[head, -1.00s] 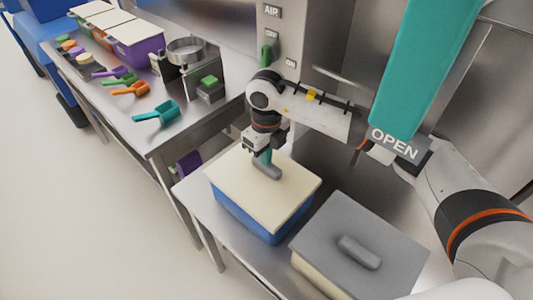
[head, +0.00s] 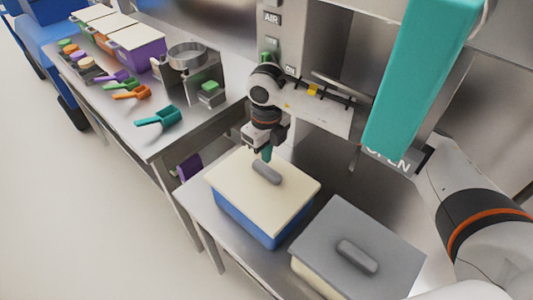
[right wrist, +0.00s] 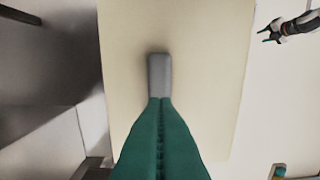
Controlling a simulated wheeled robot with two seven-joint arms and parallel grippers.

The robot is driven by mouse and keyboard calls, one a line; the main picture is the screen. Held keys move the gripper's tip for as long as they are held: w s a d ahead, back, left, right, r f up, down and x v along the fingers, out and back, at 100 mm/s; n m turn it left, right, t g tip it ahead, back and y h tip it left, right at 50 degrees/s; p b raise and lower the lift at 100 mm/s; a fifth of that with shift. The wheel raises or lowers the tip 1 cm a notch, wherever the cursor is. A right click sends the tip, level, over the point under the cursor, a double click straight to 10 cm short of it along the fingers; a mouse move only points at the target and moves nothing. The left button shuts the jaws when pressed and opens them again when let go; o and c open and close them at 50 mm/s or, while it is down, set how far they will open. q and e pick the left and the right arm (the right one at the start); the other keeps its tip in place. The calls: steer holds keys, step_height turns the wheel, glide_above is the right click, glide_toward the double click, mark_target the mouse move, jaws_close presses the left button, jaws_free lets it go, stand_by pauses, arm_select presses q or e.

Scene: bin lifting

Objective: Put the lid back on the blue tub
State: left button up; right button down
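The blue tub (head: 262,219) stands on the steel bench, with a cream lid (head: 235,188) lying over its top. A grey handle (head: 268,173) sits in the middle of the lid. My right gripper (head: 267,155) is at the far end of this handle, its green fingers pointing down. In the right wrist view my right gripper's fingers (right wrist: 160,105) lie together along a seam, overlapping the near end of the handle. I cannot tell whether they touch it. An arm end with small teal tips, apparently my left gripper (right wrist: 280,32), shows at upper right, too small to read.
A second tub with a grey lid and handle (head: 318,222) stands close on the right. A side table (head: 190,130) at left holds coloured scoops, a sieve and several lidded tubs. A large teal block (head: 420,80) hangs at upper right. The floor at left is clear.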

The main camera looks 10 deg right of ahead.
steer(key=shift+r+p, duration=0.85)
steer(key=shift+r, duration=1.2)
steer(key=shift+s+a+f, duration=0.1)
